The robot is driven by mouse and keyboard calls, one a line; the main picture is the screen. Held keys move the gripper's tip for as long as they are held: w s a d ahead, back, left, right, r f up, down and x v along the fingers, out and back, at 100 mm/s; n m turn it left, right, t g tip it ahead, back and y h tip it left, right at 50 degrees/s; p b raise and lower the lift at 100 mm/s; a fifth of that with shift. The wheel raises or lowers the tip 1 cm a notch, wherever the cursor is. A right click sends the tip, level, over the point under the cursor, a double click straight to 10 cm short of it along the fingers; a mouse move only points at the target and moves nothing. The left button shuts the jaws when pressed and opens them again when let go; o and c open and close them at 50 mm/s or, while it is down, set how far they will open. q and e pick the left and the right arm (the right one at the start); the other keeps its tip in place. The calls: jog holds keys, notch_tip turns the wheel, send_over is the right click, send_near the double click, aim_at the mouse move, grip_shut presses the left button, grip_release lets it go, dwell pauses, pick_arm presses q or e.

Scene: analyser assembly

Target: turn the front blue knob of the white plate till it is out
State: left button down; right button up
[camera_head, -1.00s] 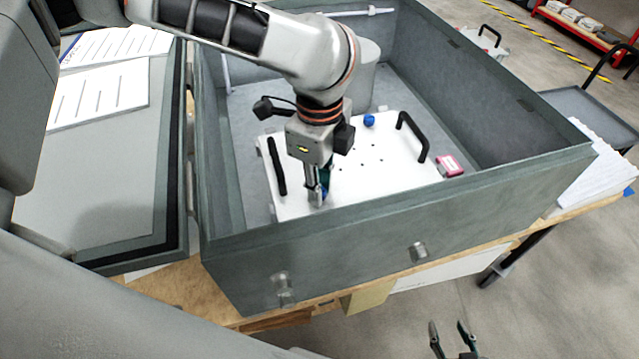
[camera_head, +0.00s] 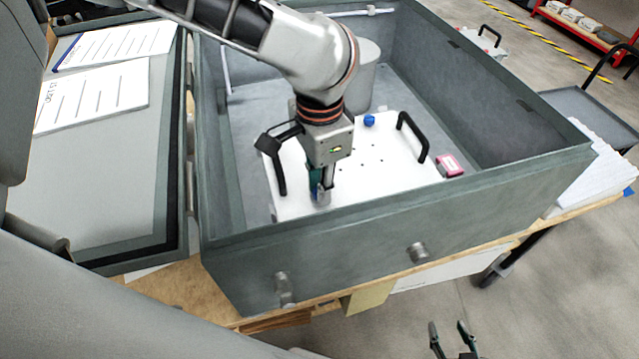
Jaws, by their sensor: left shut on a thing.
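The white plate (camera_head: 365,180) lies inside the grey open box, with a black handle at each side. My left gripper (camera_head: 320,198) points down at the plate's front edge and is shut on the front blue knob, which its fingers almost wholly hide. How far the knob is turned out cannot be seen. A second blue knob (camera_head: 369,120) stands on the plate's far side. My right gripper (camera_head: 454,340) shows at the bottom edge, outside the box, with its two fingers apart and nothing between them.
The box's tall grey front wall (camera_head: 400,225) stands close in front of my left gripper. A pink item (camera_head: 450,165) lies right of the plate and a grey cylinder (camera_head: 362,75) stands behind it. The opened lid (camera_head: 110,190) with paper sheets is at left.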

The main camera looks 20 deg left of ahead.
pick_arm(q)
jog(key=n, duration=0.3)
jog(key=shift+s+f+n, duration=0.15)
jog(key=shift+f+n, duration=0.05)
jog(key=shift+n, duration=0.1)
jog(key=n, duration=0.4)
jog(key=shift+n, duration=0.3)
jog(key=n, duration=0.4)
jog(key=shift+n, duration=0.3)
jog(key=n, duration=1)
jog(key=shift+a+n, duration=0.1)
jog(key=shift+n, duration=0.3)
jog(key=n, duration=0.2)
jog(key=shift+n, duration=0.3)
jog(key=shift+f+n+b, duration=0.1)
jog(key=shift+n+b, duration=1)
jog(key=shift+n, duration=0.1)
jog(key=shift+n+b, duration=0.35)
jog(key=shift+n, duration=0.05)
pick_arm(e)
jog(key=shift+w+a+r+t+y, duration=0.2)
jog(key=shift+w+a, duration=0.15)
jog(key=shift+a, duration=0.3)
jog(key=shift+w+a+r+t+y, duration=0.1)
jog(key=shift+w+a+y, duration=0.1)
jog(key=shift+w+a, duration=0.3)
jog(key=shift+s+f, duration=0.2)
jog(key=shift+f, duration=0.05)
